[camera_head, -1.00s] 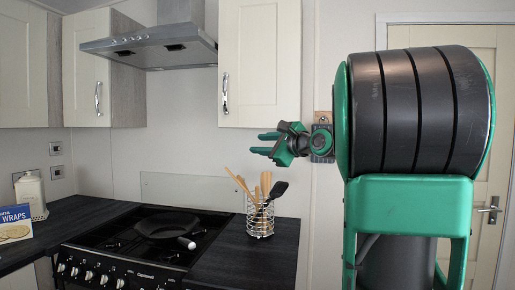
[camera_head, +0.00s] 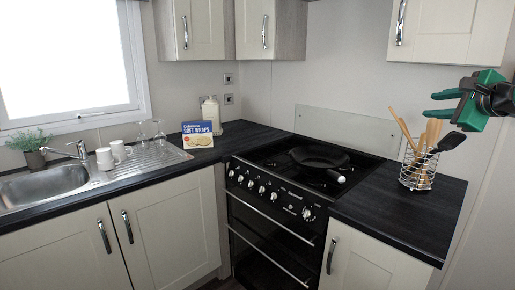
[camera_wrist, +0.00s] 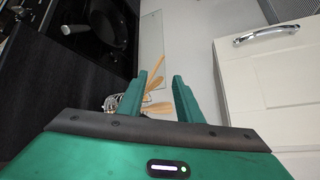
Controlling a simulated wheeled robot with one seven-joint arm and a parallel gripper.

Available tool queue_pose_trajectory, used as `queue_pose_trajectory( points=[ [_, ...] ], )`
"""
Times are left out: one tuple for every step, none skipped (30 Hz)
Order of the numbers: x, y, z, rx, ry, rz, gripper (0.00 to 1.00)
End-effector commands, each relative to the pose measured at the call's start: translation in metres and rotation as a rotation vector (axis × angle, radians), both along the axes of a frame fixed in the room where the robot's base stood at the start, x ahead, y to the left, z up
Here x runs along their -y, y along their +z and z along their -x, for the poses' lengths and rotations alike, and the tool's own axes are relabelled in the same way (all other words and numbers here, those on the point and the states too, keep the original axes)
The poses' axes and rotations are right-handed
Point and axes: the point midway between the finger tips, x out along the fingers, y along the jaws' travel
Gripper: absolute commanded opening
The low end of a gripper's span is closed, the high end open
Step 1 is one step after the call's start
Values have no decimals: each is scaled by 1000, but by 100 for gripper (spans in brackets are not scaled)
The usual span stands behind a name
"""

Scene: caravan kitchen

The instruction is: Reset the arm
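My gripper (camera_head: 446,104) is at the right edge of the head view, raised above the right end of the counter and pointing left. Its two green fingers are apart with nothing between them. In the wrist view my gripper (camera_wrist: 164,98) also shows its fingers spread, with a gap between them. Beyond the gap, wooden utensils (camera_wrist: 158,104) and part of the wire holder show lower down, clear of the fingers. Most of my arm is outside the head view.
A wire utensil holder (camera_head: 416,172) stands on the right counter (camera_head: 395,215) below my gripper. A black pan (camera_head: 318,157) sits on the cooker. A wall cupboard (camera_head: 450,30) hangs above. A wraps box (camera_head: 197,134), cups (camera_head: 110,155) and a sink (camera_head: 45,186) are at left.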

Motion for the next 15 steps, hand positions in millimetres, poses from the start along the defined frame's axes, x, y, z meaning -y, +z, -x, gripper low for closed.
queue_pose_trajectory(
  points=[
    [-9, -22, 6, -71, 16, 80, 32],
    [-12, -37, 11, -119, 26, 136, 32],
    [-15, -57, 20, -184, 45, 211, 32],
    [-17, -72, 27, -233, 59, 265, 32],
    [-20, -86, 35, -283, 80, 317, 32],
    [-24, -105, 46, -347, 111, 384, 32],
    [-26, -118, 56, -396, 137, 432, 32],
    [-29, -131, 66, -444, 166, 478, 32],
    [-33, -149, 80, -507, 212, 537, 32],
    [-36, -162, 92, -552, 247, 578, 32],
    [-39, -174, 104, -598, 286, 618, 32],
    [-43, -191, 121, -658, 342, 667, 32],
    [-46, -202, 134, -700, 388, 703, 32],
    [-50, -213, 147, -740, 437, 735, 32],
    [-54, -228, 166, -794, 504, 774, 32]
  ],
)
